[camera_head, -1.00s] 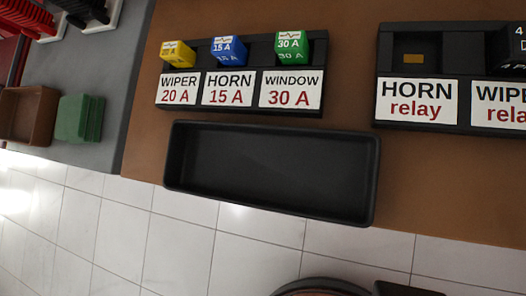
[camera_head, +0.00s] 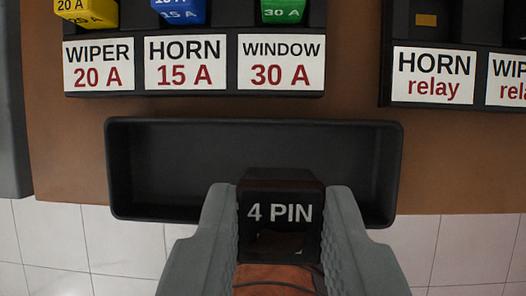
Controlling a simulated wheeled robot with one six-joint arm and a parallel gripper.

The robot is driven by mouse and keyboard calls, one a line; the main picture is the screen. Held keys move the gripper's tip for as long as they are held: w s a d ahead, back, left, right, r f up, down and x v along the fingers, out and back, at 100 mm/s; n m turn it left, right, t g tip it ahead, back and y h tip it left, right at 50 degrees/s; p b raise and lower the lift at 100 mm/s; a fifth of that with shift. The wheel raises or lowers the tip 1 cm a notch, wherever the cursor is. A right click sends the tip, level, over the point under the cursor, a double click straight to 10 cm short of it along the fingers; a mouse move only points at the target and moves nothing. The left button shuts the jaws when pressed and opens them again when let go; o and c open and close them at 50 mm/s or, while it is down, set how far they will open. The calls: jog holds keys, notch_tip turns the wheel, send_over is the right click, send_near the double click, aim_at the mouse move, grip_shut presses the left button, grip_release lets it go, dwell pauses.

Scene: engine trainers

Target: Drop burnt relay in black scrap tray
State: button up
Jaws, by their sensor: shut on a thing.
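The burnt relay (camera_head: 279,213) is a dark block marked "4 PIN", with a brownish lower part. My gripper (camera_head: 281,200) is shut on it, with one grey finger on each side. The black scrap tray (camera_head: 135,122) is a long, shallow, empty-looking rectangle on the brown bench top. In the picture the relay and fingers overlap the tray's front right part and hide some of its floor and front wall. The height of the relay above the tray is hard to tell.
Behind the tray stands a black fuse rack with a yellow fuse (camera_head: 88,13), a blue fuse (camera_head: 178,10) and a green fuse (camera_head: 283,11). A relay rack with a HORN relay label (camera_head: 433,75) stands at the right. The bench edge and tiled floor lie in front.

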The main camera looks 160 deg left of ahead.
jog(key=shift+f, duration=2.3)
jog(key=o, duration=1)
jog(key=shift+o, duration=0.2)
jog(key=v, duration=1.7)
jog(key=shift+s+r, duration=0.15)
